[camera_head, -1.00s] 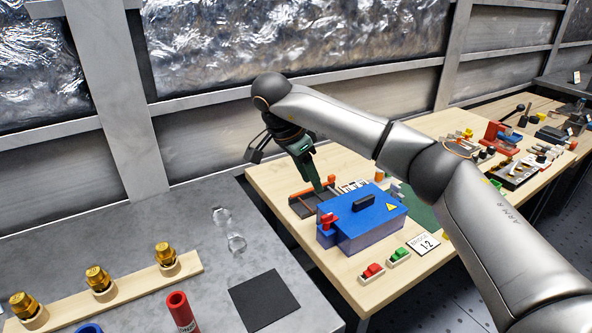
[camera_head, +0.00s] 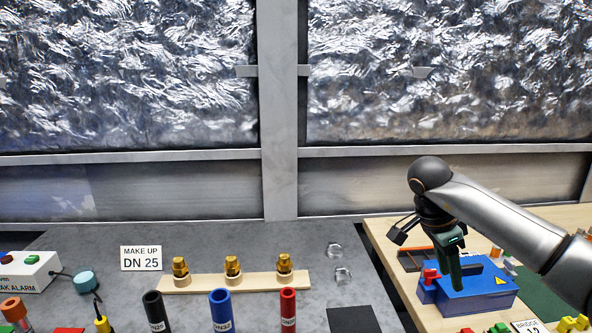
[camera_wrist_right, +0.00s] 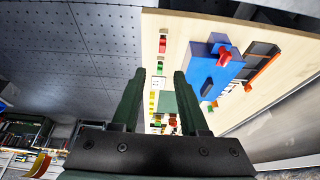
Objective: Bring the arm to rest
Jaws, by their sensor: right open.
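My right arm (camera_head: 510,225) comes in from the right in the head view and reaches over the wooden bench. Its dark green right gripper (camera_head: 455,283) hangs down and overlaps the blue box (camera_head: 490,299) in the picture. In the wrist view the right gripper (camera_wrist_right: 160,76) is open, with two separate fingers and nothing between them. There the blue box (camera_wrist_right: 203,72) with its red part lies to the right of the fingers, apart from them. My left gripper is not in view.
The wooden bench (camera_head: 412,297) also holds red and green switches and a "BRIDGE" card (camera_head: 530,326). On the grey table stand a "DN 25" card (camera_head: 141,258), brass fittings on a wooden strip (camera_head: 208,284), upright black, blue and red tubes, clear pieces and a dark mat (camera_head: 353,320).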

